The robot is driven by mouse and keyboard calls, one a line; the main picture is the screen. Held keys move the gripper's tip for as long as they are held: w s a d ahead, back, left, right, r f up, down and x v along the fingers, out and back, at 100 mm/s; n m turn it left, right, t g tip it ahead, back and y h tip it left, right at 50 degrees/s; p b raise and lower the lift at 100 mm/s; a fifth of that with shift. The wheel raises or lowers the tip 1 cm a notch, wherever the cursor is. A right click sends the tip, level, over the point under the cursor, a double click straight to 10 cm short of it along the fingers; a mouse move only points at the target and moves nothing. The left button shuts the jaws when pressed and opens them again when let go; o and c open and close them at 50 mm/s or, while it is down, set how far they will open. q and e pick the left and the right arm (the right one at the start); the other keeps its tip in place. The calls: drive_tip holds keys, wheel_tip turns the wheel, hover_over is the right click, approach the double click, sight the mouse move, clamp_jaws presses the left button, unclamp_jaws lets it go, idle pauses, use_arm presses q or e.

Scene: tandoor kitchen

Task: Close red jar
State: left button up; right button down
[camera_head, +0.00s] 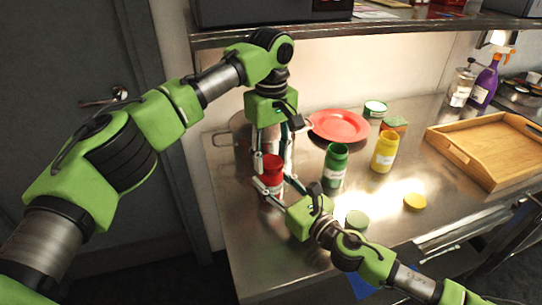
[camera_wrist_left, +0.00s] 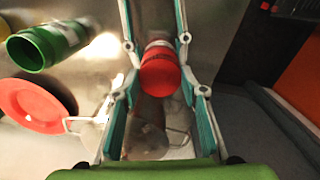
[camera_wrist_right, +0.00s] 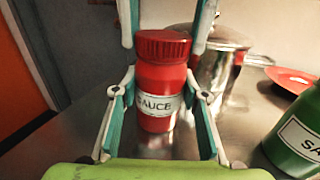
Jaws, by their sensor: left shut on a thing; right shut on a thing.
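The red jar (camera_head: 271,190) stands upright near the left end of the steel counter, with a "SAUCE" label. In the right wrist view its red body (camera_wrist_right: 160,76) has a darker red ribbed lid (camera_wrist_right: 163,45) on top; I cannot tell how tightly it sits. My left gripper (camera_head: 271,155) points down from above, shut on the red lid, which also shows in the left wrist view (camera_wrist_left: 160,75). My right gripper (camera_head: 272,186) reaches in from the front right, low, and is shut on the jar's body. Its exact contact is partly hidden.
An open green jar (camera_head: 335,168) and yellow jar (camera_head: 384,153) stand to the right. A green lid (camera_head: 357,219) and yellow lid (camera_head: 415,202) lie in front. A metal pot (camera_wrist_right: 218,75) and red plate (camera_head: 338,126) are behind. A wooden tray (camera_head: 460,154) is at right.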

use_arm(q)
drive_tip(key=m, duration=0.6)
drive_tip(key=shift+m, duration=0.4)
drive_tip(key=m, duration=0.6)
drive_tip(key=shift+m, duration=0.4)
drive_tip(key=m, duration=1.4)
drive_tip(key=shift+f, duration=0.1)
drive_tip(key=o, duration=1.2)
drive_tip(key=shift+o, duration=0.2)
drive_tip(key=shift+r, duration=2.3)
